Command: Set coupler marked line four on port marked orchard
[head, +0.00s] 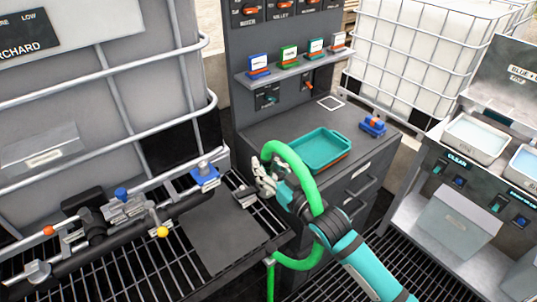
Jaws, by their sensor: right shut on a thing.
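A large grey caged tote at the left carries a dark label (29,49) reading ORCHARD. Below it runs a dark pipe manifold with valves and fittings (125,208), one with a blue top and one lever with a yellow knob. I cannot tell which fitting is the orchard port. My right gripper (265,178) is shut on the end of a green hose (312,180), in front of the grey cabinet. The coupler at that end is mostly hidden by the fingers, and no line four marking is readable. My left gripper is not in view.
A blue-based fitting (205,177) stands on the ledge between manifold and gripper. A teal tray (346,145) and a blue item (373,126) lie on the cabinet top. A flat dark plate (222,238) on the grating is clear.

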